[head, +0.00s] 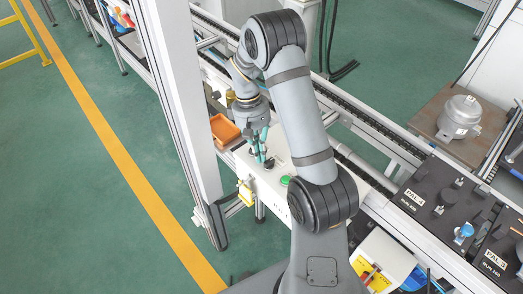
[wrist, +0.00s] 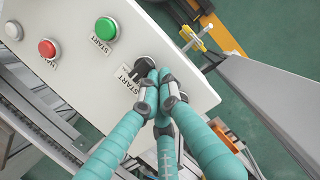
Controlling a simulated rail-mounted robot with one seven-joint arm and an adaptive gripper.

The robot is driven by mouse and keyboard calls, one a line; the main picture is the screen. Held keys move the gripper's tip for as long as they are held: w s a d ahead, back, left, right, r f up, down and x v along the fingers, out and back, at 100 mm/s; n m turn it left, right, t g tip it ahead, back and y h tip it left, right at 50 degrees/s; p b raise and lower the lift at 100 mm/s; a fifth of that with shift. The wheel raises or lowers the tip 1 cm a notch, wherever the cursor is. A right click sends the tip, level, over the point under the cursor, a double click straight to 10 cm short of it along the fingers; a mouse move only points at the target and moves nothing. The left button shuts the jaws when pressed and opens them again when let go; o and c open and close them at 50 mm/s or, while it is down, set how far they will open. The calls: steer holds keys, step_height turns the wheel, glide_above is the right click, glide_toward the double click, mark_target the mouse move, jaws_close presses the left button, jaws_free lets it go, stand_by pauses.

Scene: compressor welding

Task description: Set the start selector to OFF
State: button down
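The start selector (wrist: 146,64) is a black round knob on a light control panel (wrist: 181,43), beside a label reading START. In the head view my gripper (head: 260,158) points down at the panel beside the dark knob. I cannot tell whether the tips touch the knob or which position it points to. No object shows clearly between the fingers.
A green button (wrist: 106,29), a red button (wrist: 47,48) and a pale button (wrist: 13,31) sit on the same panel. A yellow part (head: 245,191) hangs at the panel's edge. An orange bin (head: 224,129) and a white post (head: 184,95) stand close by.

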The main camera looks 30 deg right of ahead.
steer(key=n, duration=0.3)
steer(key=s+a+n+h, duration=0.1)
steer(key=n, duration=0.1)
steer(key=shift+s+t+b, duration=0.1)
steer(key=shift+t+b, duration=0.2)
stand_by(0.4)
steer(key=shift+d, duration=0.2)
steer(key=shift+d, duration=0.6)
steer(key=shift+d+r+p, duration=0.1)
steer(key=shift+r+p, duration=0.2)
steer(key=shift+p, duration=0.25)
steer(key=a+p+v, duration=0.1)
steer(key=p+v, duration=0.7)
steer(key=v, duration=0.1)
steer(key=shift+w+r+n, duration=0.2)
steer(key=shift+w+n, duration=0.1)
steer(key=shift+w, duration=0.2)
